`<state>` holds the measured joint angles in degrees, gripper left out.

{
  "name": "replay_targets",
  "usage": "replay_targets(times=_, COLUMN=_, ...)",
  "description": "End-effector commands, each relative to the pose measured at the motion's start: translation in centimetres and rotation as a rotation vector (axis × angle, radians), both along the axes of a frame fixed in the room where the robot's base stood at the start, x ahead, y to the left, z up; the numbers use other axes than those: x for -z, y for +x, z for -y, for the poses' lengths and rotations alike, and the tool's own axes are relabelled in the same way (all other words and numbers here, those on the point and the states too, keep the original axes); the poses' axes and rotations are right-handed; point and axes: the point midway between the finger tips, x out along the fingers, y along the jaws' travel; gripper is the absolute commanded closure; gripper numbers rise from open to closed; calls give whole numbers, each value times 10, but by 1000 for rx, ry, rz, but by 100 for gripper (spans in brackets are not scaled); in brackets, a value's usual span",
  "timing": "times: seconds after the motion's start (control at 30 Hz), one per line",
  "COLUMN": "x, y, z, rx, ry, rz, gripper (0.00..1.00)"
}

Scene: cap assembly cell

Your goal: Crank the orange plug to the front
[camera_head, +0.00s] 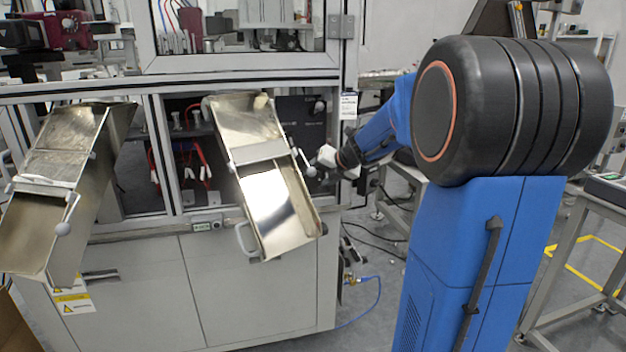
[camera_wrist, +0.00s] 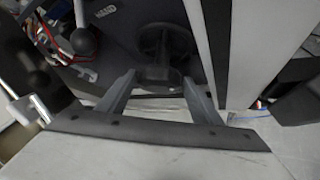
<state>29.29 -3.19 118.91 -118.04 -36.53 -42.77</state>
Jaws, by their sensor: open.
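I cannot make out an orange plug in either view. In the wrist view, a dark round wheel-like part (camera_wrist: 165,42) with a central hub stands on a dark panel. My gripper (camera_wrist: 158,80) is open, its two fingers spread on either side of the near end of that part. I cannot tell whether they touch it. In the head view my gripper (camera_head: 338,162) is at the machine's right side, by the upper chute's edge, and its fingers are too small to read.
Two shiny metal chutes, left (camera_head: 60,165) and middle (camera_head: 262,170), slope out from the machine cabinet (camera_head: 150,295). A lever with a grey ball (camera_wrist: 83,40) is left of my fingers. A grey frame post (camera_wrist: 207,35) is close on their right. Red and blue wires lie at the upper left.

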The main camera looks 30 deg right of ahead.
Motion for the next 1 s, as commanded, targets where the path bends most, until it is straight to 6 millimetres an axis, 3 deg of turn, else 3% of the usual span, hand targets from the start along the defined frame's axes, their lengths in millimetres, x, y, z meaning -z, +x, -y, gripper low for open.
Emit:
replay_targets(times=0.47, x=8, y=10, z=-2, rx=0, ry=-1, rz=0, gripper=41)
replay_targets(times=0.6, x=8, y=10, z=-2, rx=0, ry=-1, rz=0, gripper=71)
replay_targets(times=1.0, x=8, y=10, z=-1, rx=2, ry=64, rz=17, gripper=71)
